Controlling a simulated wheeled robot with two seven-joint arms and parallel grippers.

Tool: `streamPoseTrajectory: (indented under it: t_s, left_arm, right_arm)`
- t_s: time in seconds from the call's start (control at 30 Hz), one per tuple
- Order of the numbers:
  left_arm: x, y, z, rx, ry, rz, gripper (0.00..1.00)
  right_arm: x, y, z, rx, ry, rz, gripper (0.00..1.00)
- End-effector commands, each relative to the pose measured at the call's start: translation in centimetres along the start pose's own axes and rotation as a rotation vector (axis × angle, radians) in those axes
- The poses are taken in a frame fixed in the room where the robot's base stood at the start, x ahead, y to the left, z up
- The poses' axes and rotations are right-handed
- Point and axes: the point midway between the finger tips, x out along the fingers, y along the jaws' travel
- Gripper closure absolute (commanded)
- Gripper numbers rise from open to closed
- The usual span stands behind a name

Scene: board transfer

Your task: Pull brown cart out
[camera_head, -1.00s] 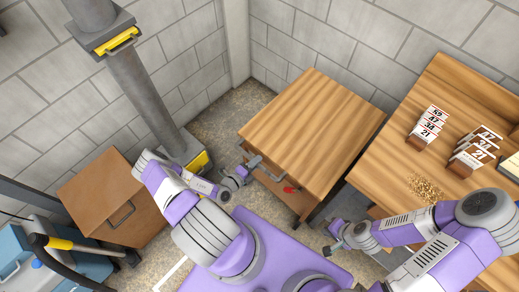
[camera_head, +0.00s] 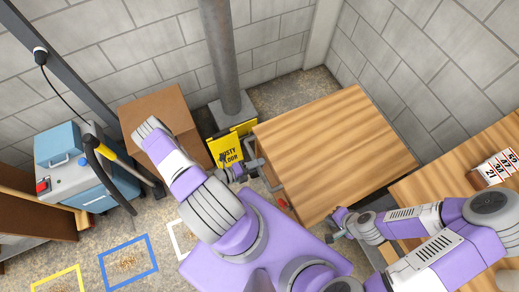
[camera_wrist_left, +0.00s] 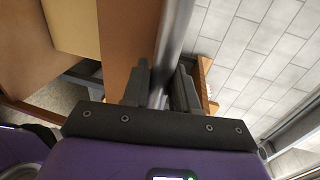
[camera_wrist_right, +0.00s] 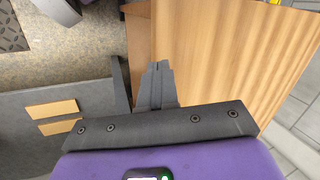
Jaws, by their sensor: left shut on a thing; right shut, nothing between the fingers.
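The brown cart (camera_head: 330,140) has a light wooden top and stands in the middle of the head view, with a grey bar handle (camera_head: 257,158) on its left side. My left gripper (camera_head: 236,173) is at this handle. The left wrist view shows the fingers (camera_wrist_left: 162,88) shut around the grey bar (camera_wrist_left: 172,40), with brown panels beside it. My right gripper (camera_head: 336,228) is near the cart's front right corner. In the right wrist view its fingers (camera_wrist_right: 157,80) are together and empty, with the wooden cart (camera_wrist_right: 225,50) close behind them.
A yellow sign (camera_head: 233,143) and a grey post (camera_head: 218,60) stand left of the cart. A brown cabinet (camera_head: 150,110) and a blue cleaning cart (camera_head: 75,165) are further left. A wooden table (camera_head: 440,185) with number cards (camera_head: 495,167) is at the right. Blue and yellow floor outlines lie front left.

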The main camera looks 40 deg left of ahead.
Motion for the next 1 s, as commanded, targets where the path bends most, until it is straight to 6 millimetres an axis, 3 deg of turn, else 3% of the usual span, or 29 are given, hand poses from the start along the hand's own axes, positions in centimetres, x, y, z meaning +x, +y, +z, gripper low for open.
streamPoseTrajectory:
  t_s: [0.5,0.53,0.6,1.0]
  left_arm:
    - [-0.2,0.1,0.1,0.003,0.006,0.0,1.0]
    - [-0.2,0.1,0.1,0.003,0.006,0.0,0.67]
    - [-0.2,0.1,0.1,0.003,0.005,0.0,0.57]
    - [-1.1,0.1,0.2,0.003,0.002,0.001,0.54]
  right_arm:
    - [0.1,0.0,0.0,0.0,0.0,0.0,1.0]
    - [0.1,0.0,0.0,0.0,0.0,0.0,1.0]
    - [0.1,0.0,0.0,0.0,0.0,0.0,1.0]
    - [0.1,0.0,0.0,0.0,0.0,0.0,1.0]
